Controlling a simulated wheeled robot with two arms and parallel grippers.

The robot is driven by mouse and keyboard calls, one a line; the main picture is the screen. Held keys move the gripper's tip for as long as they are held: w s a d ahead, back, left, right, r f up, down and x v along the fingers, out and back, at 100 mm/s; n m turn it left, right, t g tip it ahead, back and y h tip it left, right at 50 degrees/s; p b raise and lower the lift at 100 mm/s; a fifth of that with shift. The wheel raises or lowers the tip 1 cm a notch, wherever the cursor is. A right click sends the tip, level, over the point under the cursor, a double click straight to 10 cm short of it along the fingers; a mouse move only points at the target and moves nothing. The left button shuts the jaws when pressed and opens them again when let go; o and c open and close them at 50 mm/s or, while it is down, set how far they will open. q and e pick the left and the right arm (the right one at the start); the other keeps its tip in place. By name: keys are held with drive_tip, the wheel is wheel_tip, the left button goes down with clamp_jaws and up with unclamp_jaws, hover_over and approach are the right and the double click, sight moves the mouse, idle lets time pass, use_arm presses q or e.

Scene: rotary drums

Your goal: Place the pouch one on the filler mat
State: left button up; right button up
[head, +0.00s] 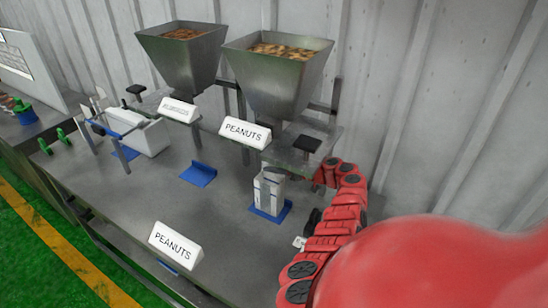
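A grey-white upright object that looks like the pouch (267,190) stands on a blue mat (283,214) below the right hopper. Another blue mat (198,176) lies bare on the table to its left. I cannot tell for sure which of these is the filler mat. My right arm comes in from the lower right and bends over beside the pouch. My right gripper (292,176) is at the pouch's upper right side. Its fingers are small and partly hidden, so I cannot tell whether they are open or shut, or touching the pouch. My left gripper is out of view.
Two metal hoppers (274,79) (184,62) stand at the back of the grey table (135,195). White PEANUTS signs (246,132) (175,246) stand near the hopper and at the front. A white box-shaped device (140,133) is at the left.

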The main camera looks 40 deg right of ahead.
drive_tip(key=shift+r, duration=0.3)
drive_tip(key=shift+r+p, duration=0.45)
drive_tip(key=shift+r, duration=0.1)
drive_tip(key=b+v, duration=0.2)
drive_tip(key=v, duration=1)
drive_tip(key=shift+f, duration=0.25)
drive_tip(key=shift+s, duration=0.1)
